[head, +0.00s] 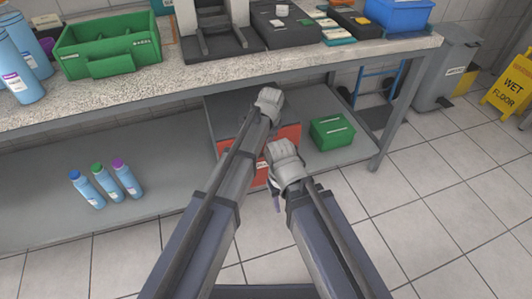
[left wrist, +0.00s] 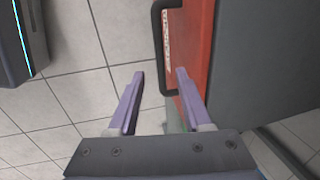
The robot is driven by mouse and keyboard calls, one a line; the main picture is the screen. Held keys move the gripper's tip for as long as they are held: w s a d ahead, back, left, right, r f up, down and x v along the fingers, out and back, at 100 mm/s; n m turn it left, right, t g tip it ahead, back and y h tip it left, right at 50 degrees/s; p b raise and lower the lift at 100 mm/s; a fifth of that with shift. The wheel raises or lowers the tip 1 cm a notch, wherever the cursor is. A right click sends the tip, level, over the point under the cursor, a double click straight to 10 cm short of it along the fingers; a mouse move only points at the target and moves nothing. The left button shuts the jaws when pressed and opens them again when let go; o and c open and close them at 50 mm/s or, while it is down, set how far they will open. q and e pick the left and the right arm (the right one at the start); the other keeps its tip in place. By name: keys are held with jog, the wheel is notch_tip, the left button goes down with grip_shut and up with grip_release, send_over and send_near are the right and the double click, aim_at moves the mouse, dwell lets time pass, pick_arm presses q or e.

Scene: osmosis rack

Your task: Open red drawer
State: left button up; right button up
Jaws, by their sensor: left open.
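The red drawer front (head: 289,134) is on a grey cabinet under the bench, partly hidden by my arms in the head view. In the left wrist view the red front (left wrist: 196,45) is seen edge-on, with a black handle (left wrist: 157,48) standing out from it. My left gripper (left wrist: 160,74) is open, its two purple fingers pointing at the handle. The handle's lower end lies between the fingertips in the picture; contact cannot be told. In the head view the left fingers are hidden. My right gripper (head: 277,202) hangs in front of the cabinet, its jaw opening unclear.
A green box (head: 332,133) sits on the lower shelf right of the cabinet. Several bottles (head: 103,183) stand on the shelf at left. The bench top (head: 180,76) overhangs the cabinet. The tiled floor in front is clear.

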pick_arm(q)
jog(key=f+b, duration=0.4)
jog(key=w+f+b, duration=0.1)
jog(key=f+b, duration=0.1)
jog(key=f, duration=0.1)
jog(key=shift+w+a, duration=0.1)
jog(key=shift+a, duration=0.15)
jog(key=shift+r, duration=0.1)
grip_shut()
dwell(1.0)
